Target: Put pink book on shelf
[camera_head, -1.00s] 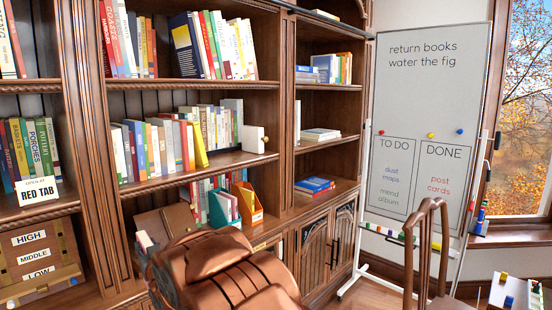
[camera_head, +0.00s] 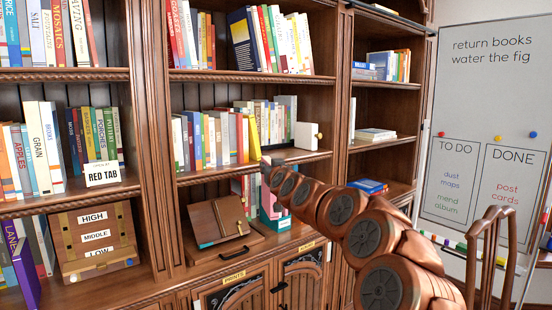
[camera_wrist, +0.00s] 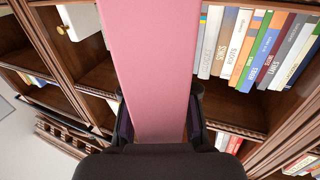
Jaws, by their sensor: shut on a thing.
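The pink book (camera_wrist: 155,55) shows large in the wrist view, running from the top edge down between my fingers. My gripper (camera_wrist: 158,115) is shut on it, one dark finger on each side.
Book rows fill the shelf above (camera_head: 240,75). Below are a wooden bookstand (camera_head: 216,221) and a teal file holder (camera_head: 275,222), partly behind my arm. A chair (camera_head: 490,250) and whiteboard (camera_head: 480,110) stand at right. An upright post (camera_head: 345,100) borders the shelf bay.

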